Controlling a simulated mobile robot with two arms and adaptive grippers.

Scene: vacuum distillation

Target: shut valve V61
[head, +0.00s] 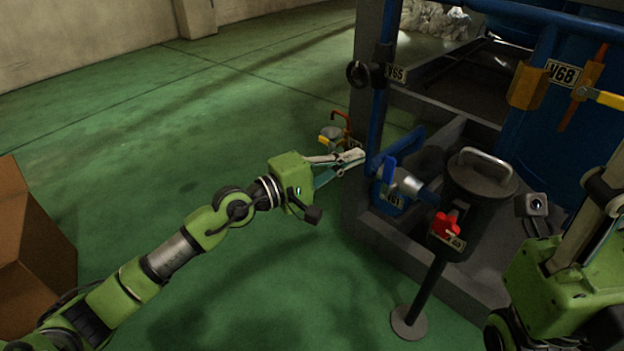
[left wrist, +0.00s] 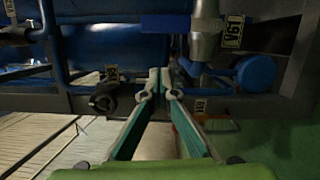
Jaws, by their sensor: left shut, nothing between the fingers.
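Valve V61 is a silver valve body (head: 408,185) with a blue lever handle (head: 388,170), low on the near corner of the skid. My right gripper (head: 560,275) is at the right edge, partly cut off.
A dark lidded pot (head: 480,175) and a red-handled valve (head: 446,224) stand right of V61. Valve V65 (head: 365,74) is above, and an orange-handled valve (head: 338,130) is behind my left gripper. A cardboard box (head: 30,250) is at left. Green floor is clear between.

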